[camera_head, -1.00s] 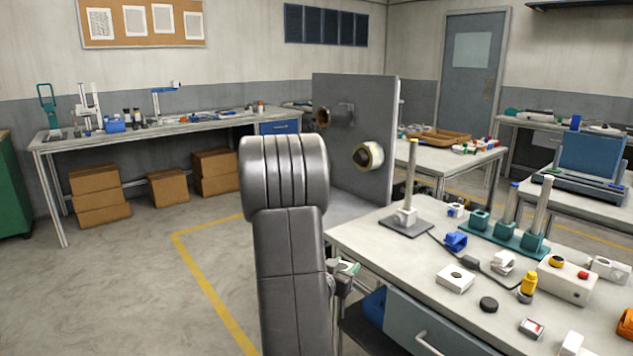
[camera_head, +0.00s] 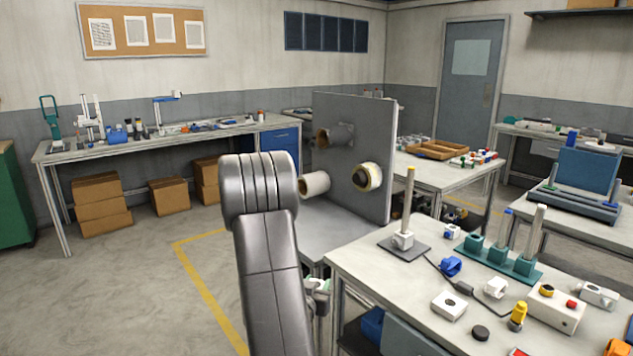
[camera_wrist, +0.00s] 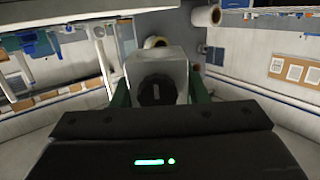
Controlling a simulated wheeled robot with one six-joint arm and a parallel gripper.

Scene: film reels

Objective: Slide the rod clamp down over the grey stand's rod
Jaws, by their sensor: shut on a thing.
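The grey stand (camera_head: 386,246) is on the near table at right, with a dark flat base. Its upright rod (camera_head: 408,200) has a yellow tip, and a white block sits around its foot. In the wrist view my gripper (camera_wrist: 160,88) has green fingers shut on a pale block with a black round knob, which I take as the rod clamp (camera_wrist: 172,64). In the head view my arm hides most of the gripper; a small pale green part (camera_head: 318,285) shows beside it, left of the table and apart from the stand. The clamp's hole cannot be made out.
A blue clamp (camera_head: 451,266), white clamps and a control box (camera_head: 553,308) lie on the table. A tall grey panel (camera_head: 350,150) with rolls rises behind my arm.

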